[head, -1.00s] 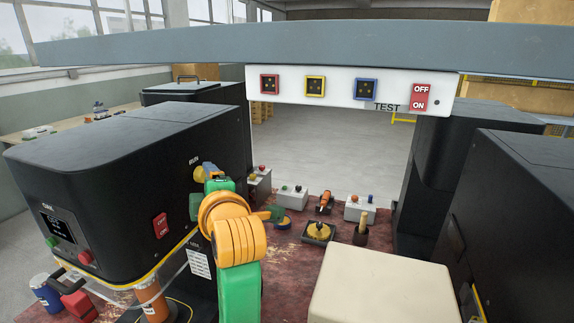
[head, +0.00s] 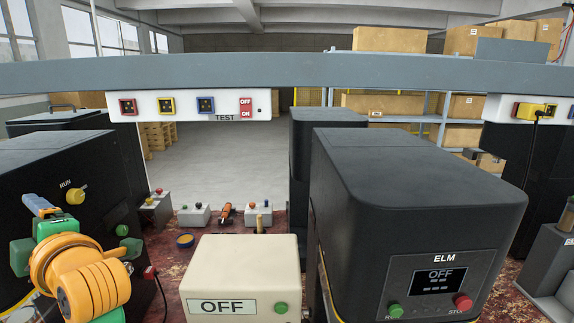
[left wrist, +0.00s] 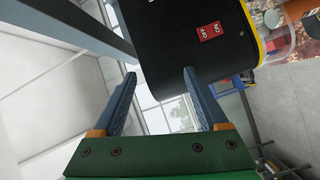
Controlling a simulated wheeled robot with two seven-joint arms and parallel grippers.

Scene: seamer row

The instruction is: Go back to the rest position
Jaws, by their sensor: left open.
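My left gripper (head: 40,206) shows at the left of the head view, at the end of my green and orange arm, in front of a black machine (head: 70,150) with a yellow RUN knob. In the left wrist view its two blue-grey fingers stand apart with nothing between them (left wrist: 160,82). That view also shows a black machine body (left wrist: 190,45) with a red ON/OFF switch beyond the fingertips. The head view shows no contact between the gripper and the machine clearly. My right gripper is not in view.
A black machine marked ELM (head: 420,190) stands at the right. A cream box marked OFF (head: 243,275) is front centre. A grey beam (head: 300,72) crosses overhead, carrying a white socket strip (head: 180,106). Small control boxes (head: 193,215) stand on the red bench (head: 165,265). Open floor lies behind.

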